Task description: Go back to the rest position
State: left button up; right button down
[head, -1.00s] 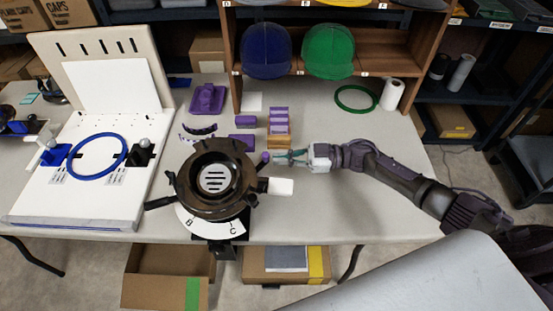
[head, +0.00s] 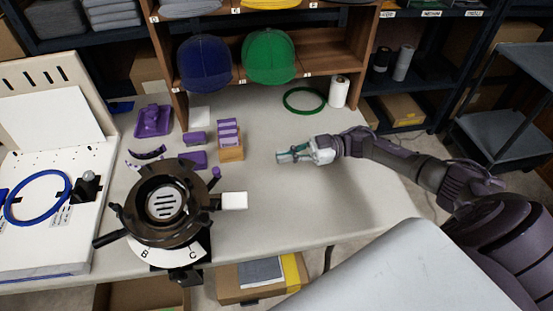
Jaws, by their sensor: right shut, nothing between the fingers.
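My right gripper (head: 289,155) is shut and empty. It hangs over the clear middle right of the grey table (head: 330,210), with its arm coming in from the right. A round dark cap fixture (head: 135,215) with a lettered white dial stands to its left at the table's front, apart from the gripper. My left gripper is not in view.
A small wooden block with purple pieces (head: 230,153) stands left of the gripper. A shelf holds a blue cap (head: 204,63) and a green cap (head: 269,57). A blue hoop (head: 66,190) is at left.

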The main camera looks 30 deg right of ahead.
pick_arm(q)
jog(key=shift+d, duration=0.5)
